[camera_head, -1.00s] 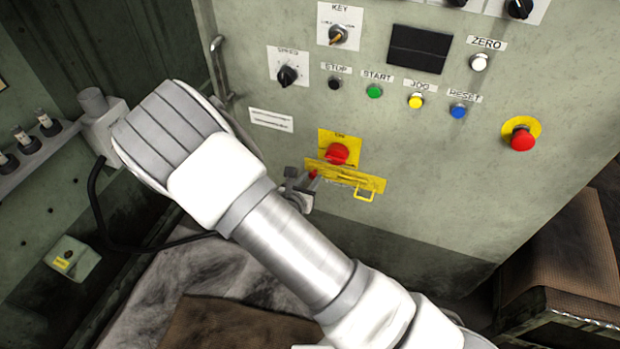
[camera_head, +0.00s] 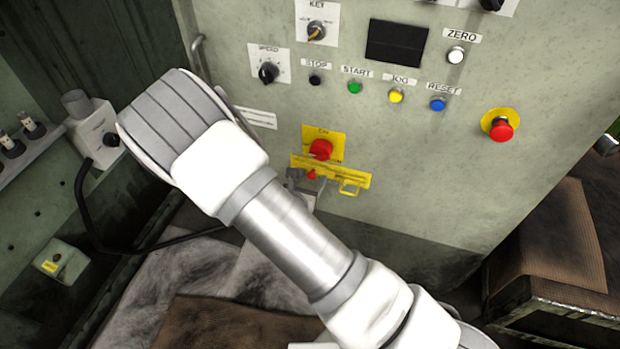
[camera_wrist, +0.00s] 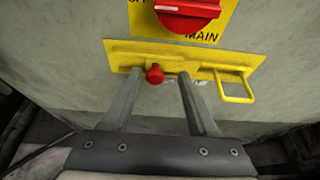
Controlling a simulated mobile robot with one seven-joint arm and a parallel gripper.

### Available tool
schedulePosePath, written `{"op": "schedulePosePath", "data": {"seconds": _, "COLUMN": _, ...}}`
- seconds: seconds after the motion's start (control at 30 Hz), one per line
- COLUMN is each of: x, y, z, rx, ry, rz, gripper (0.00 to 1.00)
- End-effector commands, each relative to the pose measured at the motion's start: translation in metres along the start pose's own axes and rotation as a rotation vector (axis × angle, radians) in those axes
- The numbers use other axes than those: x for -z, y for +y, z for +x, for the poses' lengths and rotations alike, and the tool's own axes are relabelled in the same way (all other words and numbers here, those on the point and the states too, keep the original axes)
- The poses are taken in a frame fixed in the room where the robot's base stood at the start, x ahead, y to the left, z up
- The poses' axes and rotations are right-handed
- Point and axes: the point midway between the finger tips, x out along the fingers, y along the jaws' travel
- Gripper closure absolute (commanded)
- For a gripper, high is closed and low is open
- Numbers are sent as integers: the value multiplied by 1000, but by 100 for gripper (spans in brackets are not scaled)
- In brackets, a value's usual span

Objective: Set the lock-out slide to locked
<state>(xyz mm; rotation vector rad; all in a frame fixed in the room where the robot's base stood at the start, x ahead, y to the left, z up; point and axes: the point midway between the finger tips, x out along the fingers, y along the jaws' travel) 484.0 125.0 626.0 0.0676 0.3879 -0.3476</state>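The lock-out slide is a yellow strip (camera_head: 335,172) on the grey panel below the red main switch (camera_head: 321,149). In the wrist view the yellow strip (camera_wrist: 190,53) carries a small red knob (camera_wrist: 155,74) toward its left and a yellow loop (camera_wrist: 236,86) at its right end. My gripper (camera_wrist: 157,75) is open. Its two fingers point at the strip, one on each side of the red knob, with the left finger nearer to it. Whether the fingertips touch the panel cannot be told. In the head view my gripper (camera_head: 306,180) is partly hidden behind my arm.
Push buttons (camera_head: 354,88) and a speed dial (camera_head: 268,73) sit above the switch. A red emergency button (camera_head: 501,130) is to the right. A grey box with a black cable (camera_head: 95,135) stands at the left. The panel right of the slide is bare.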

Motion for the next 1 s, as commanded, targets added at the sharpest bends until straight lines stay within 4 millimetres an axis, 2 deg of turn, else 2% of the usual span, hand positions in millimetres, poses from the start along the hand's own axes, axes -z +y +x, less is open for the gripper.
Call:
{"op": "schedulePosePath", "data": {"seconds": 0.17, "x": 0, "y": 1, "z": -2, "rx": -3, "ry": 1, "rz": 0, "gripper": 41}}
{"op": "schedulePosePath", "data": {"seconds": 0.33, "x": -1, "y": 2, "z": -20, "rx": -5, "ry": 3, "rz": -1, "gripper": 41}}
{"op": "schedulePosePath", "data": {"seconds": 0.8, "x": -2, "y": 2, "z": -131, "rx": -6, "ry": 2, "rz": -1, "gripper": 41}}
{"op": "schedulePosePath", "data": {"seconds": 1.0, "x": -1, "y": 1, "z": -162, "rx": -3, "ry": 0, "rz": -1, "gripper": 41}}
